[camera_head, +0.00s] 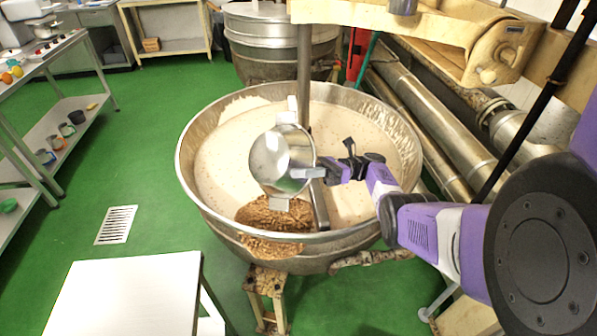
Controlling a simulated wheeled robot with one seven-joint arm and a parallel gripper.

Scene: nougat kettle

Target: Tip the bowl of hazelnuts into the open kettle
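The open kettle (187,190) is a wide steel pan with pale creamy nougat (225,170) in it and an upright steel stirrer shaft (304,75). The shiny metal bowl (275,158) is steeply tilted on its side above the nougat. My gripper (318,174) reaches in from the right and appears shut on the bowl's right side; the fingertips are small and partly hidden. A heap of brown hazelnuts (268,214) lies in the kettle below the bowl, at the front. More brown bits (270,247) show at the front rim. No nuts are visible in the bowl.
A white table (125,290) stands at the front left. A shelf (60,125) with cups is at the far left. Another steel kettle (265,45) stands behind. A cream machine arm (420,35) and pipes are at upper right.

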